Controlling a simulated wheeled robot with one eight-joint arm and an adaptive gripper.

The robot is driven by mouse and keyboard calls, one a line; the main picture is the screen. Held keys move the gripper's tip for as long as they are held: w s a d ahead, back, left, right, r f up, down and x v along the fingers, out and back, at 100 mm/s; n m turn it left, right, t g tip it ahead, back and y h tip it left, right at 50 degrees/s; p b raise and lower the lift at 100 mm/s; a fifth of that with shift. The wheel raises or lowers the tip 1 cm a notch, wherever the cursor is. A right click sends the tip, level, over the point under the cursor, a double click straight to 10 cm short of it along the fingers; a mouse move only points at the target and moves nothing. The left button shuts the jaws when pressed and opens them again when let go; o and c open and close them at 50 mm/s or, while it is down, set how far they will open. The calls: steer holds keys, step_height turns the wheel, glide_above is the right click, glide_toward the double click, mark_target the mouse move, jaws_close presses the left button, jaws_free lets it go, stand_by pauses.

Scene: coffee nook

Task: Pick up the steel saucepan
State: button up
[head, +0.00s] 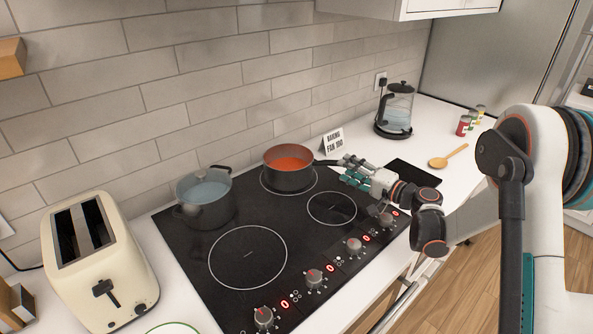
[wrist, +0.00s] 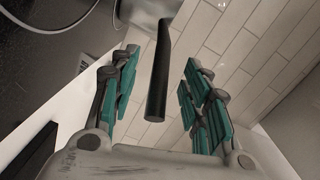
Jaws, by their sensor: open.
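The steel saucepan (head: 290,178) stands upright on the back right ring of the black hob, with orange-red contents inside. Its dark handle (head: 327,162) points right, toward my gripper (head: 347,170). In the wrist view, the handle (wrist: 158,85) runs between the two teal-padded fingers of my gripper (wrist: 160,65), with a visible gap on both sides. My gripper is open and holds nothing. Only a small part of the pan body shows at the top of the wrist view.
A small sign (head: 333,144) stands behind the handle against the tiled wall (head: 230,90). A kettle (head: 396,112), black slab (head: 413,174) and wooden spoon (head: 440,161) are to the right. The front rings are empty.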

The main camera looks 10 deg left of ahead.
mark_target(335, 164)
steer(key=shift+s+a+b+x, duration=0.15)
steer(key=shift+b+x, duration=0.3)
steer(key=shift+x, duration=0.9)
steer(key=shift+s+a+b+x, duration=0.15)
steer(key=shift+b+x, duration=0.3)
steer(key=shift+x, duration=0.9)
steer(key=shift+d, duration=0.15)
steer(key=shift+c, duration=0.6)
jaws_close()
